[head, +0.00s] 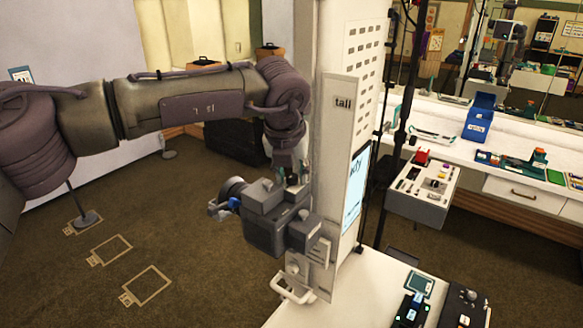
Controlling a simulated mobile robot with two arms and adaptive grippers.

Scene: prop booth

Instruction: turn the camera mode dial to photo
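The camera (268,232) is a dark grey boxy body fixed beside the tall white column, with a round lens-like part (232,188) pointing left. Its mode dial cannot be made out. My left arm reaches in from the upper left and bends down at the column. My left gripper (291,177) points down at the top of the camera, close above or touching it; I cannot tell which. Its fingers are small and dark, and their opening is not clear. My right gripper is not in view.
The white column (338,130) stands just right of the camera, with a panel marked "tall" and a lit screen (355,190). A pull handle (292,291) sticks out below. A white counter (350,300) holds a small device (412,300).

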